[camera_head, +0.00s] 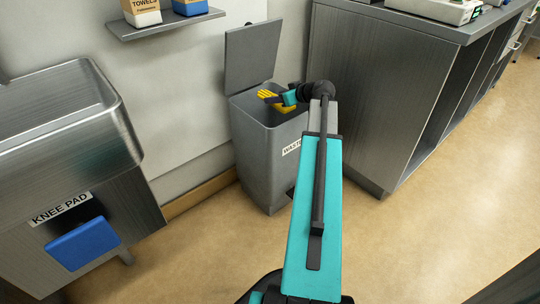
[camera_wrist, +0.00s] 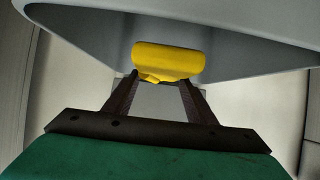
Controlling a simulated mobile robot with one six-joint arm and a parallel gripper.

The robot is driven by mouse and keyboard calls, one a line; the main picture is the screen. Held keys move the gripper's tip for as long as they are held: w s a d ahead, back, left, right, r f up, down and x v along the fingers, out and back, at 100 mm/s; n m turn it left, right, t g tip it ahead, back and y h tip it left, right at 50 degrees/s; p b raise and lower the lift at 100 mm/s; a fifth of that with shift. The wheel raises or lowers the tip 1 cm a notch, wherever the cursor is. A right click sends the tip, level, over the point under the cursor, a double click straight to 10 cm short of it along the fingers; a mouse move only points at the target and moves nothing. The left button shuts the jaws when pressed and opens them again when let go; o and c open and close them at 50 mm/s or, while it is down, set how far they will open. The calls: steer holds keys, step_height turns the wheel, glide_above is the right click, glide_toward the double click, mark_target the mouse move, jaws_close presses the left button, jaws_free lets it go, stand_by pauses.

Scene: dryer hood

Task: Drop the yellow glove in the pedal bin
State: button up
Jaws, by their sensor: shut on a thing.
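The yellow glove (camera_head: 268,95) is at the end of my arm, over the mouth of the pedal bin (camera_head: 265,160). The bin is grey with a "WASTE" label, and its lid (camera_head: 252,55) stands up open at the back. In the wrist view the yellow glove (camera_wrist: 168,62) is held between the fingertips of my gripper (camera_wrist: 165,82), with the grey bin wall (camera_wrist: 70,40) around it. My gripper is shut on the glove. In the head view the fingers (camera_head: 277,99) are small and partly hidden by the wrist.
A steel sink (camera_head: 60,120) with a blue knee pad (camera_head: 84,243) stands at the left. A steel cabinet (camera_head: 370,90) stands close to the bin's right side. A wall shelf (camera_head: 165,24) holds boxes at upper left. The floor (camera_head: 420,230) at right is clear.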

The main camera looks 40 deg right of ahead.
steer(key=o, duration=1.1)
steer(key=p+v, duration=0.3)
steer(key=v, duration=1.1)
steer(key=shift+f+p, duration=0.1)
steer(key=shift+p, duration=0.2)
